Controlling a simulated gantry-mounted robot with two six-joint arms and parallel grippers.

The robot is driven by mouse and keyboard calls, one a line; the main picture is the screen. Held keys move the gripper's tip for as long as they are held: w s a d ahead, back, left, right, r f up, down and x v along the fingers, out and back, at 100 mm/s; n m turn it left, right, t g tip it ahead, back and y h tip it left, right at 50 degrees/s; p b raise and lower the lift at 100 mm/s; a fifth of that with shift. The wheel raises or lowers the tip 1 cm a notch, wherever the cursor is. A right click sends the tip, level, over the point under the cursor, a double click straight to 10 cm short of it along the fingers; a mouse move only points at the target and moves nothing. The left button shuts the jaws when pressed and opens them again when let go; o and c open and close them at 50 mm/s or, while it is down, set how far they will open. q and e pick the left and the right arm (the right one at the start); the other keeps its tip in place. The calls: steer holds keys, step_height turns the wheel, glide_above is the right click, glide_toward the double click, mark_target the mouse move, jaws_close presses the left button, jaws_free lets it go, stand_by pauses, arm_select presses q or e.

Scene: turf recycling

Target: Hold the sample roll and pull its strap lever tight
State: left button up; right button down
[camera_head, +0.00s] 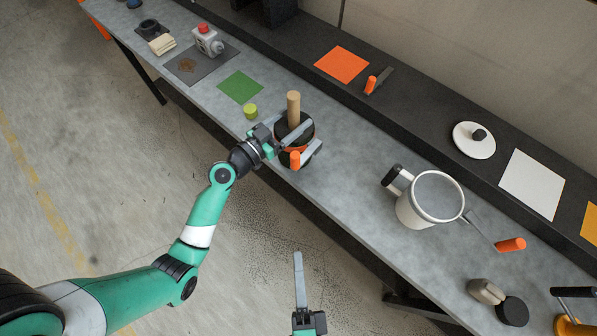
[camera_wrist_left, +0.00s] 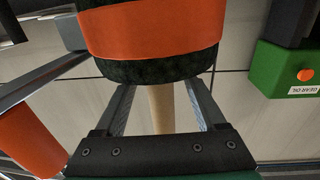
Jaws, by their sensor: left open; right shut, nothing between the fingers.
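The sample roll (camera_head: 281,128) is a dark turf roll standing upright on the grey bench, with an orange strap around it and a wooden core (camera_head: 293,105) rising from its top. Its strap lever has an orange handle (camera_head: 295,160) on the near side. My left gripper (camera_head: 311,136) is open at the roll, its fingers reaching across it. In the left wrist view the roll (camera_wrist_left: 155,68) and orange strap (camera_wrist_left: 150,28) fill the top, the core (camera_wrist_left: 161,108) shows between the fingers, and the lever handle (camera_wrist_left: 30,135) is at lower left. My right gripper (camera_head: 298,254) is shut and empty, off the bench's near edge.
A lime-green cylinder (camera_head: 250,111) and green square (camera_head: 240,87) lie left of the roll. A white mug-like container (camera_head: 417,213) stands to the right, beside an orange-handled tool (camera_head: 510,244). A raised dark shelf (camera_head: 420,107) runs along the back.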

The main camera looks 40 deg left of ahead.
arm_select(q)
steer(key=s, duration=1.1)
steer(key=shift+s, duration=0.4)
